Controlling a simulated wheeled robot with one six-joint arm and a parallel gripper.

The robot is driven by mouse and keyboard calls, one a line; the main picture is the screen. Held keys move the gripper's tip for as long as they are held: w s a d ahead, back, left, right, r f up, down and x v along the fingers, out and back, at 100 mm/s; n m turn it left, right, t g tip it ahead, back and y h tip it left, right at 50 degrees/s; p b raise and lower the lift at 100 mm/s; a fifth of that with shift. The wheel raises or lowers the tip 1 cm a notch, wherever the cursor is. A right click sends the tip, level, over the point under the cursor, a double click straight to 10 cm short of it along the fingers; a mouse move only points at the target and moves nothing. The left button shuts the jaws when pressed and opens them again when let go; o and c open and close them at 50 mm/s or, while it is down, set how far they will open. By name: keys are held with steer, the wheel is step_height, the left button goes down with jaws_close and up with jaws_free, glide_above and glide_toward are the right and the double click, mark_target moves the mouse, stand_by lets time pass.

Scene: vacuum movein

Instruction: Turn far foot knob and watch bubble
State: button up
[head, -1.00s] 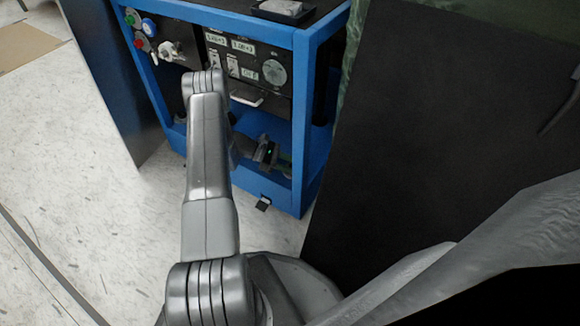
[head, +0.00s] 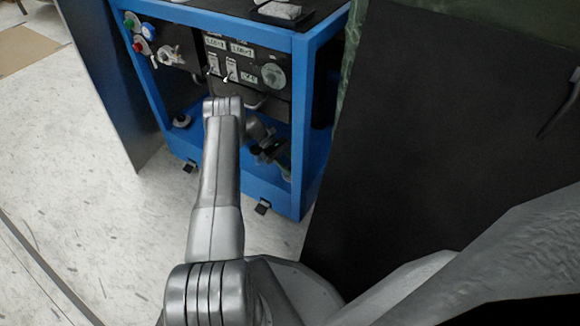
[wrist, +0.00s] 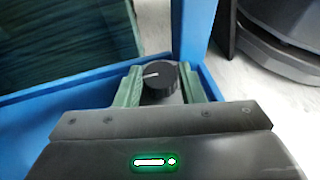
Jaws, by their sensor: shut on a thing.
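A black round knob (wrist: 160,84) with a white pointer line shows in the wrist view. My gripper's two green fingers (wrist: 161,92) stand on either side of it and are shut on it. The pointer line points to the left in that view. In the head view my gripper (head: 284,160) is low inside the blue frame (head: 312,150), near its right side, and the held knob cannot be made out there. I cannot make out a bubble in either view.
A panel with switches (head: 228,68) and a round grey dial (head: 272,76) is above my gripper. Blue frame bars pass close to my gripper in the wrist view (wrist: 196,28). A large dark panel (head: 430,130) stands at the right.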

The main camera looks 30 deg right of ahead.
stand_by(0.4)
steer(key=o, duration=1)
